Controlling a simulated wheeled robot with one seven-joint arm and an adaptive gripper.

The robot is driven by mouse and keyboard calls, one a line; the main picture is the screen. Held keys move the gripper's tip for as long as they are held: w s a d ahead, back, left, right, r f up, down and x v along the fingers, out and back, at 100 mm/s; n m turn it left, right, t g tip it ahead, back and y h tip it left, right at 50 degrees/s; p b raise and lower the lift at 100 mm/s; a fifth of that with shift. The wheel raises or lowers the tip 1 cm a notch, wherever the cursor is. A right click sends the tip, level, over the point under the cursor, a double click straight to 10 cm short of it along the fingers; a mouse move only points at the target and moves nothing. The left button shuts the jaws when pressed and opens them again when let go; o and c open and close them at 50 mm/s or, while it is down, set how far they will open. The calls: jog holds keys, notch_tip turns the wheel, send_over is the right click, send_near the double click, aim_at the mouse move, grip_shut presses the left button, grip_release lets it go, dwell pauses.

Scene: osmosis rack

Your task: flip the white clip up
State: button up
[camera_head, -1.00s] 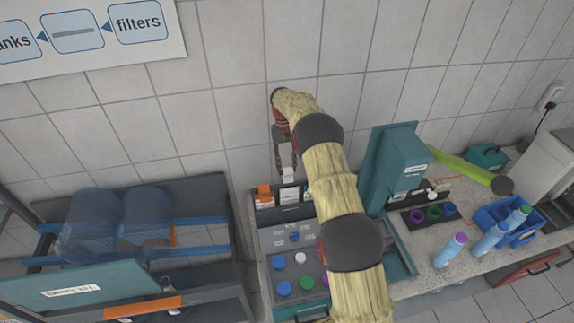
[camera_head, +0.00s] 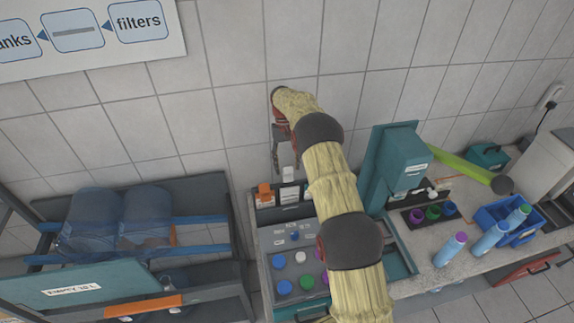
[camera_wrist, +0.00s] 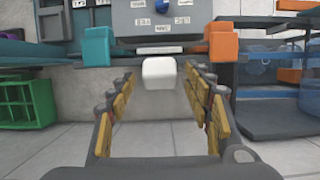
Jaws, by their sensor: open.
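In the wrist view the white clip (camera_wrist: 159,73) is a rounded block centred in the gap between my fingers. My gripper (camera_wrist: 160,80) is open, with a finger to each side of the clip and space visible on both sides. In the head view my gripper (camera_head: 284,155) hangs by the tiled wall, just above the white clip. My arm hides the panel's right part.
A teal clip (camera_wrist: 99,47) and the orange clip (camera_wrist: 221,45) flank the white one. A teal press-like unit (camera_head: 395,165) stands right of my arm. Blue tanks (camera_head: 145,215) lie on a rack at left. The tiled wall (camera_head: 225,120) is close behind my gripper.

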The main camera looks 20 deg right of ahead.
jog(key=v, duration=1.2)
jog(key=shift+d, duration=0.1)
jog(key=shift+w, duration=0.1)
